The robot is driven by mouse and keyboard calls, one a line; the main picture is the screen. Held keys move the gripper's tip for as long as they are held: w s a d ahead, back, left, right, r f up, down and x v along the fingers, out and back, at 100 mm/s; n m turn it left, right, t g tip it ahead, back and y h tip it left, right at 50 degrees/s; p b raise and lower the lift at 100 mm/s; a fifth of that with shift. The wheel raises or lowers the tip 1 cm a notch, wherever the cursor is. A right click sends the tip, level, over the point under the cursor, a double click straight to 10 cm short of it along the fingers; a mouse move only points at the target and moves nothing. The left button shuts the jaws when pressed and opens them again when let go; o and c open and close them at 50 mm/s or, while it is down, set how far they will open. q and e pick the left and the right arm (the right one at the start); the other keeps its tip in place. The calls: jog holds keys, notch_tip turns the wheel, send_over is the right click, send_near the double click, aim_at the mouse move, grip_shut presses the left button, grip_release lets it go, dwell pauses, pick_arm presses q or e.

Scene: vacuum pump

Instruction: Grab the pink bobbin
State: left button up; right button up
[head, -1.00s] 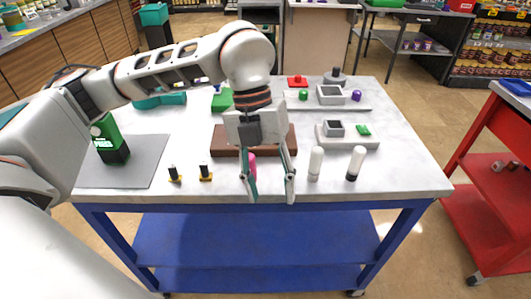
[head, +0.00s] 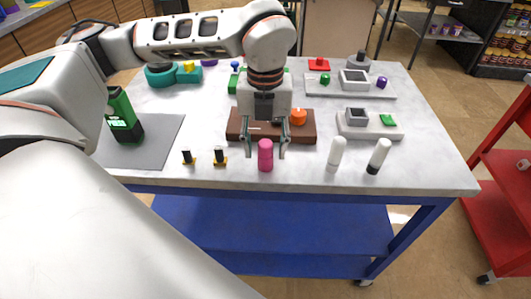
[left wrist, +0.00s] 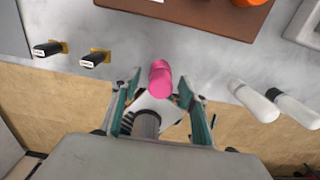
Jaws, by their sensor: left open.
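The pink bobbin (head: 265,155) stands upright near the front edge of the white tabletop (head: 420,173). In the left wrist view the bobbin (left wrist: 160,78) lies near the middle, between the two fingers in the picture. My left gripper (head: 265,152) is open and points down, with one finger on each side of the bobbin in the head view. The fingers look apart from the bobbin, with a gap on both sides. In the left wrist view the open left gripper (left wrist: 158,92) is empty. My right gripper is not in view.
Two black-and-yellow parts (head: 220,157) stand left of the bobbin. Two white cylinders (head: 336,154) stand to the right. A brown block (head: 237,127) with an orange knob (head: 298,117) lies behind. A green device (head: 124,117) stands on a grey mat (head: 160,142).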

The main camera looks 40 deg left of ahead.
pick_arm(q)
jog(key=shift+f, duration=0.5)
jog(key=c, duration=1.1)
jog(key=shift+r, duration=0.1)
